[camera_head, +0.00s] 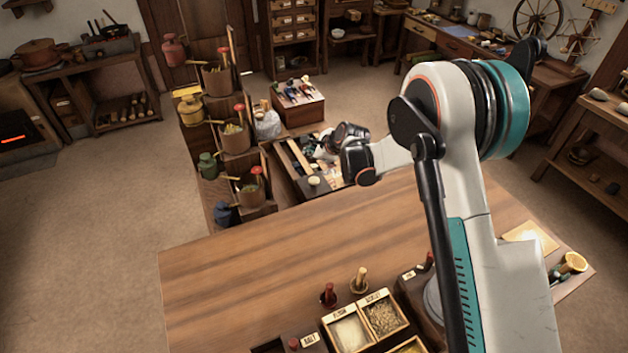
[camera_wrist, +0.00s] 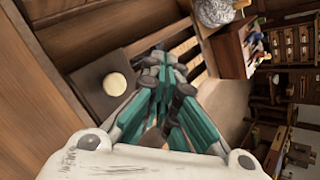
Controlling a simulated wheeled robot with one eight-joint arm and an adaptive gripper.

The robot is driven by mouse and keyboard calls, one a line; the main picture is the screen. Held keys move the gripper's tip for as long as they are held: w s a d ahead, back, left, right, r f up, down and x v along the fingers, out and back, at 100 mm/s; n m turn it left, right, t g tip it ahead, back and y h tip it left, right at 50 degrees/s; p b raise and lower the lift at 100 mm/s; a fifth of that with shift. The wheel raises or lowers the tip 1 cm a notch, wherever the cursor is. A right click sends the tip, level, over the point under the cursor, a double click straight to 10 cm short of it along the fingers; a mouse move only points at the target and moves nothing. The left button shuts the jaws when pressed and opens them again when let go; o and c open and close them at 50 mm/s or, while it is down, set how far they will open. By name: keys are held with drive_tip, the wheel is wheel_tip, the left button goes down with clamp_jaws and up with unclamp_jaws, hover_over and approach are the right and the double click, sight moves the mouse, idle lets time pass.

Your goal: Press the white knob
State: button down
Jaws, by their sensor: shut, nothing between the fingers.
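The white knob (camera_wrist: 114,83) is a cream-coloured round cap on a dark square block (camera_wrist: 92,88), left of my fingers in the wrist view. In the head view the knob (camera_head: 314,181) sits at the near end of a dark tray-like unit, just below and left of my wrist. My gripper (camera_wrist: 163,68) is shut and empty, its teal-and-grey fingers together. Its tips appear to the right of the knob and apart from it; the exact height gap cannot be told. In the head view the gripper (camera_head: 326,150) is partly hidden behind my wrist.
Slatted wooden strips (camera_wrist: 185,50) lie beside the knob's block. A wooden box with tools (camera_head: 298,102) stands behind, and a tiered rack with pots (camera_head: 235,137) stands left. The wooden counter (camera_head: 290,262) in front is largely clear; labelled bins (camera_head: 366,320) stand at its near edge.

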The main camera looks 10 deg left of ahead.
drive_tip(key=shift+f, duration=0.2)
drive_tip(key=b, duration=0.4)
hover_over(312, 181)
wheel_tip(312, 181, down, 8)
drive_tip(key=shift+r, duration=0.25)
drive_tip(key=shift+f, duration=0.45)
drive_tip(key=shift+f+b, duration=0.15)
drive_tip(key=shift+b, duration=0.15)
idle(0.5)
drive_tip(key=shift+f+b, duration=0.3)
drive_tip(key=shift+f+b, duration=0.6)
drive_tip(key=shift+f, duration=0.2)
idle(1.0)
drive_tip(key=shift+r, duration=0.1)
drive_tip(key=shift+r+p, duration=0.5)
drive_tip(key=shift+r, duration=0.65)
